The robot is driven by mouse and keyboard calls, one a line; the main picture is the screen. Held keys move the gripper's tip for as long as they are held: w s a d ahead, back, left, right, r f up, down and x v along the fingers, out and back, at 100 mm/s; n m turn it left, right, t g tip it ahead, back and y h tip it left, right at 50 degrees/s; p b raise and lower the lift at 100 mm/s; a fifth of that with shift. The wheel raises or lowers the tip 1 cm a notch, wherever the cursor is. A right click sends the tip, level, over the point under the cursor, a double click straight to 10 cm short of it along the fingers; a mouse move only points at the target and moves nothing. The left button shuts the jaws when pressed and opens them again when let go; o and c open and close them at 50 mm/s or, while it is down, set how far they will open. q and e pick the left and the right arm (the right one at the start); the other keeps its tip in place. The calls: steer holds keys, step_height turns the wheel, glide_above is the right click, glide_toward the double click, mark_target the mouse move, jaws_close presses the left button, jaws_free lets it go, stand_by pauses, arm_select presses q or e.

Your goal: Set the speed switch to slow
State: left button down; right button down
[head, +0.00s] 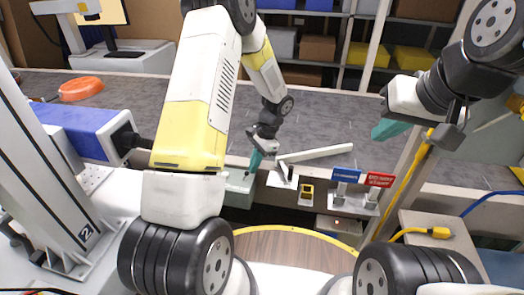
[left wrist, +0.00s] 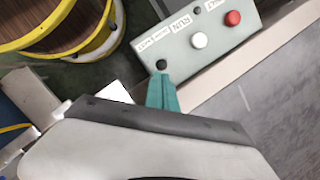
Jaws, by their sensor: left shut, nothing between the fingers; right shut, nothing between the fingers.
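The grey-green control box (head: 238,186) stands below my left gripper in the head view. In the left wrist view the box (left wrist: 216,58) carries a round black switch (left wrist: 161,66) near small white labels, a white button (left wrist: 199,40) and a red button (left wrist: 232,18). The label by the switch is too small to read surely, and its setting cannot be told. My left gripper (head: 251,168) is shut and empty. Its teal fingertips (left wrist: 161,80) are right by the black switch; touching or apart cannot be told. My right gripper (head: 384,130) is shut and empty, raised at the right, away from the box.
A white bar (head: 318,153), a yellow-and-black device (head: 306,193), a blue sign (head: 345,175) and a red sign (head: 379,180) are right of the box. A round yellow-rimmed wooden surface (head: 290,247) lies in front. An orange disc (head: 82,88) is at far left.

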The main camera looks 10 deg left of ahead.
arm_select(q)
steer(key=shift+a, duration=0.15)
steer(key=shift+a+r+h, duration=0.3)
steer(key=shift+a+h, duration=0.35)
steer(key=shift+h, duration=0.45)
steer(key=a+h, duration=0.2)
steer(key=h, duration=0.1)
steer(key=shift+r, duration=0.15)
steer(key=shift+d+m, duration=0.25)
steer(key=shift+m, duration=0.05)
steer(key=shift+r, duration=0.15)
steer(key=shift+r, duration=0.7)
